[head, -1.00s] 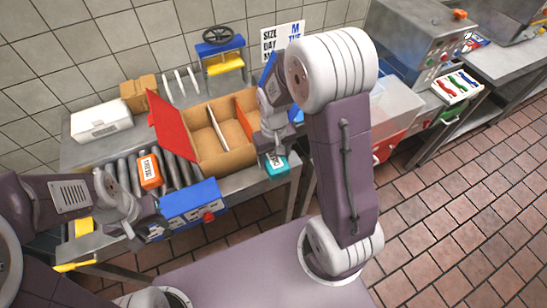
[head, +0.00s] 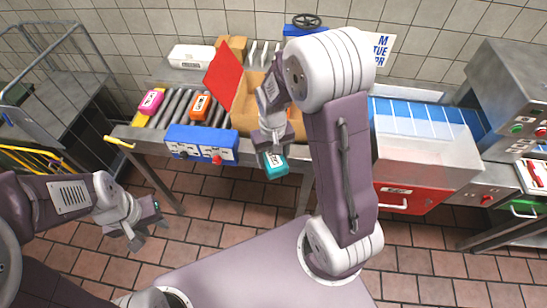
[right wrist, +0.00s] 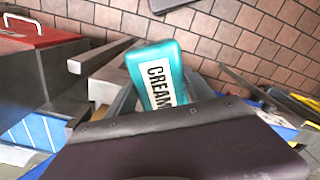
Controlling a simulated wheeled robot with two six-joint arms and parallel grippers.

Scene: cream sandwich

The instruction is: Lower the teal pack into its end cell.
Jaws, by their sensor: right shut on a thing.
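The teal pack (head: 276,165) hangs tilted in my right gripper (head: 270,148) in the head view, in front of the counter's edge and outside the carton. In the right wrist view the teal pack (right wrist: 158,70) shows a white label reading CREAM, and the gripper is shut on it. The brown carton (head: 243,112) stands open on the counter behind my right arm, its red flap (head: 224,77) raised at the left. My right arm hides most of its inside, so the end cell cannot be made out. My left gripper (head: 150,232) is open and empty, low over the floor.
An orange pack (head: 200,106) and a pink pack (head: 151,101) lie on the rollers left of the carton. A blue control box (head: 202,145) fronts the counter. A red-fronted cabinet (head: 405,197) stands at the right. A white box (head: 191,56) sits behind the rollers.

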